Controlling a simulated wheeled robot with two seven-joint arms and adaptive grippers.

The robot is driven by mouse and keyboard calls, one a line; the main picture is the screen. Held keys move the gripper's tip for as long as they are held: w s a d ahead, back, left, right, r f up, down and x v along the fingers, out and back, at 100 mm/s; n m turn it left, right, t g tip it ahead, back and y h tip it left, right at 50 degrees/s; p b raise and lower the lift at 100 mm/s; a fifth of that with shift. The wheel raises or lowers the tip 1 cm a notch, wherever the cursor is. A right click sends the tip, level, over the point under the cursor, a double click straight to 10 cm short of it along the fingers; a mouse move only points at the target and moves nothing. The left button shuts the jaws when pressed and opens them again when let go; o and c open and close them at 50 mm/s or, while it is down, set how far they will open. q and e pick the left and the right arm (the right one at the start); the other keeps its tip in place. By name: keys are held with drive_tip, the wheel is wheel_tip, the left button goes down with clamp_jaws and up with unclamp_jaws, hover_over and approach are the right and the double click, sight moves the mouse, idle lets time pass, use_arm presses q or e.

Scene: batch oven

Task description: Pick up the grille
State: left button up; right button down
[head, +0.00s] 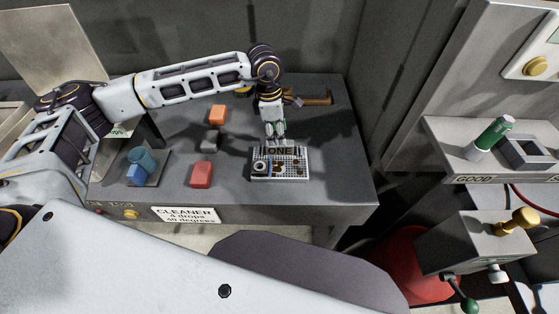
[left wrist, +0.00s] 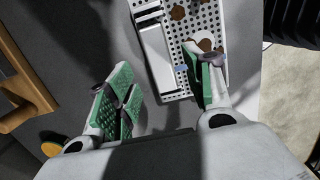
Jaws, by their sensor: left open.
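The grille (head: 291,176) is a pale perforated plate with brown spots, lying on the grey table in the head view. Dark lettering, partly hidden, runs along its back edge, and a round item sits at its left end. In the left wrist view the grille (left wrist: 206,18) shows at the top with its holes, brown spots and a white strip (left wrist: 156,50) along one side. My left gripper (head: 277,139) is open at the grille's back edge. In the wrist view its right finger overlaps the plate and its left finger is off the plate; contact cannot be told.
An orange block (head: 217,114), a grey block (head: 210,140) and a red block (head: 201,175) lie left of the grille. Blue items (head: 141,164) stand farther left. A brown wooden item (head: 318,96) lies behind. A green bottle (head: 492,136) lies on the right shelf.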

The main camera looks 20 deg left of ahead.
sight(280, 160)
use_arm(q)
drive_tip(key=shift+f, duration=0.4)
drive_tip(key=shift+w+d+f+p, duration=0.15)
drive_tip(key=shift+f+p, duration=0.1)
drive_tip(key=shift+f, duration=0.45)
drive_tip(key=shift+s+d+f+p, duration=0.1)
drive_tip(key=shift+f+p, duration=0.15)
drive_tip(key=shift+f, duration=0.45)
drive_tip(key=shift+w+d+f+p, duration=0.15)
drive_tip(key=shift+f+p, duration=0.1)
drive_tip(key=shift+f, duration=0.45)
drive_tip(key=shift+s, duration=0.1)
drive_tip(key=shift+f+b, duration=0.3)
drive_tip(key=shift+b, duration=0.2)
drive_tip(key=shift+c, duration=0.4)
drive_tip(key=c, duration=0.5)
clamp_jaws()
drive_tip(key=shift+r, duration=0.1)
